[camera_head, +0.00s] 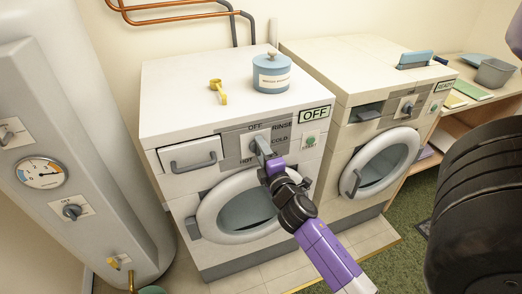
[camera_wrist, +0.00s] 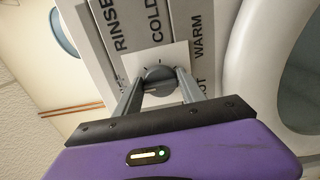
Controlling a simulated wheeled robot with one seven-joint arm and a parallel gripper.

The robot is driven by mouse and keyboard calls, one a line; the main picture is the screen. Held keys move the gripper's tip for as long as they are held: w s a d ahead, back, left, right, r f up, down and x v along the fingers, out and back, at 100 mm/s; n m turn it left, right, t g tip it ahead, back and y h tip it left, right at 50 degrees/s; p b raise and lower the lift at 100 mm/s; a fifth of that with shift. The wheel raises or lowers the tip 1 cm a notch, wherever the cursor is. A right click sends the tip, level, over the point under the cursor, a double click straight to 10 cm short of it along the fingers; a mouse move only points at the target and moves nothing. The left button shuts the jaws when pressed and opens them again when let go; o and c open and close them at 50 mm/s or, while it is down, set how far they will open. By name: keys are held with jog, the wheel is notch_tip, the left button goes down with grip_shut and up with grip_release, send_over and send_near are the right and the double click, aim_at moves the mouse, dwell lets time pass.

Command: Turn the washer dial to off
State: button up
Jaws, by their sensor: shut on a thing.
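The washer (camera_head: 160,116) is the left of two white machines, with a grey control panel on its upper front. Its round grey dial (camera_wrist: 158,78) sits on a pale square plate in the wrist view, with RINSE, COLD and WARM labels around it. Part of another label shows beside a finger. My gripper (camera_wrist: 158,84) has a finger on each side of the dial and is shut on it. In the head view my gripper (camera_head: 263,147) reaches the panel just below the OFF label and hides most of the dial. I cannot tell which label the dial points to.
A sign reading OFF (camera_head: 314,116) is on the washer's panel. The second machine (camera_head: 350,77) is on the right, a boiler tank (camera_head: 75,120) on the left. The washer's round door (camera_head: 212,222) is below my gripper.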

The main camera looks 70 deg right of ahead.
jog(key=shift+f, duration=0.1)
jog(key=o, duration=1.3)
jog(key=shift+b+v, duration=1.65)
jog(key=shift+v, duration=2.3)
